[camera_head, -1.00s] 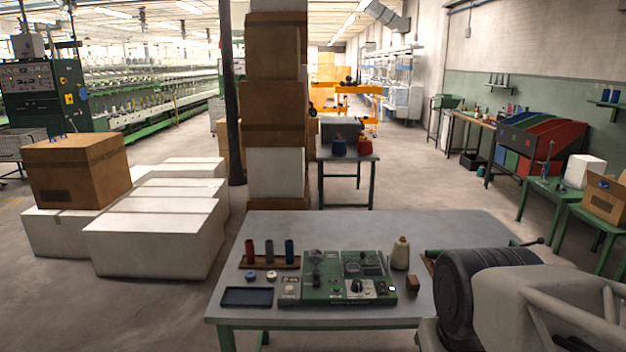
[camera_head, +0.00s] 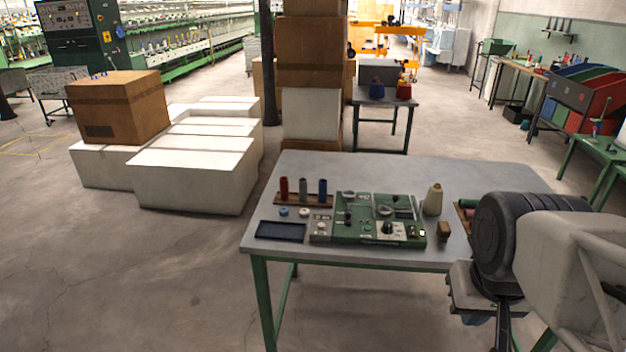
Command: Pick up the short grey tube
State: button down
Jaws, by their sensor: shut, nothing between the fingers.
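The short grey tube (camera_head: 303,188) stands upright between a red tube (camera_head: 284,188) and a dark blue tube (camera_head: 323,188). All three are on a brown wooden rack (camera_head: 290,201) at the back left of the grey table (camera_head: 385,166). My gripper (camera_head: 503,335) shows only in part at the lower right, below the black joint of my arm. It is shut and empty, off the table's front edge and well to the right of the grey tube. Its tips are hard to make out.
A dark tray (camera_head: 281,231), two small spools (camera_head: 304,213), a cream cone (camera_head: 433,199) and a brown block (camera_head: 443,231) are nearby. Behind the rack, the tabletop is clear.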

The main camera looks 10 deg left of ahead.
jog(key=c, duration=1.8)
grip_release()
jog(key=o, duration=1.1)
jog(key=shift+w+r, duration=0.1)
jog(key=w+a+r+m, duration=0.2)
jog(key=w+r, duration=0.1)
jog(key=w, duration=0.6)
jog(key=w+a+r+m, duration=0.2)
jog(key=w, duration=0.7)
jog(key=m+g, duration=0.3)
jog(key=m, duration=0.8)
send_over(304, 180)
notch_tip(304, 180, down, 20)
jog(key=shift+s+d+r, duration=0.1)
jog(key=shift+s, duration=0.05)
jog(key=shift+a+f+m, duration=0.2)
jog(key=shift+f+m, duration=0.1)
